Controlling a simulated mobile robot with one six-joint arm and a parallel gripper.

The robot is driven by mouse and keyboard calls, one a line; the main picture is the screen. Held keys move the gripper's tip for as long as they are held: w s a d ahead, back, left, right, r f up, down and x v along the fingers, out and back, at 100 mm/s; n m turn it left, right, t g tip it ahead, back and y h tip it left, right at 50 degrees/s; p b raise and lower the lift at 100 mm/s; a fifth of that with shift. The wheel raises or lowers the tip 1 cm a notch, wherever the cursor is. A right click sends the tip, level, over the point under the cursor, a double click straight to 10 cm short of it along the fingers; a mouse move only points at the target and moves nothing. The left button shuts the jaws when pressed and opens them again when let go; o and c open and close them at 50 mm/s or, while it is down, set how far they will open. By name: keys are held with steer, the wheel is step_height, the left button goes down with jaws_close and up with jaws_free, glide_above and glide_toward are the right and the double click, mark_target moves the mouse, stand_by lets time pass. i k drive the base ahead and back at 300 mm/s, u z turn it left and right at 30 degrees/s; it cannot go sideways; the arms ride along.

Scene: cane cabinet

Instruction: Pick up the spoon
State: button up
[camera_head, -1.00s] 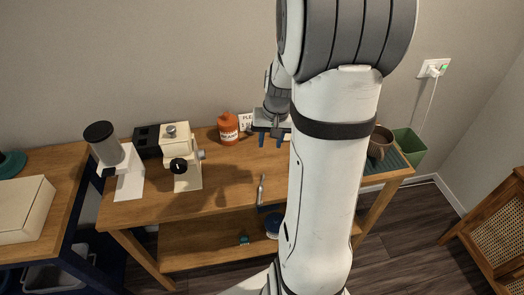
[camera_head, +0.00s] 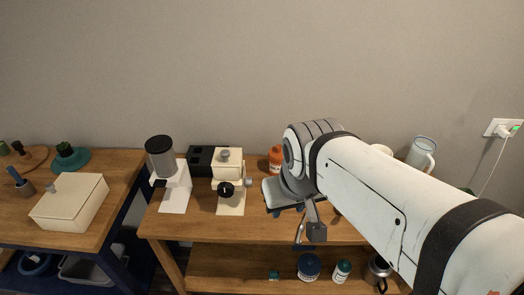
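The spoon (camera_head: 299,231) is a thin grey metal piece near the front edge of the wooden table. Only part of it shows, beside a grey part of my arm. My gripper (camera_head: 285,211) is low over the table, just behind and left of the spoon in the picture. I cannot tell whether the fingers are open or touch anything.
A cream coffee machine (camera_head: 229,190) and a grinder (camera_head: 162,160) stand left of my gripper. An orange bottle (camera_head: 275,157) is behind it. Jars, including a blue one (camera_head: 309,266), stand on the lower shelf. The table front at left is clear.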

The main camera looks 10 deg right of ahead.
mark_target(298, 241)
steer(key=z, duration=1.6)
steer(key=k, duration=1.1)
steer(key=u, duration=0.95)
steer(key=i, duration=1)
steer(key=u, duration=0.05)
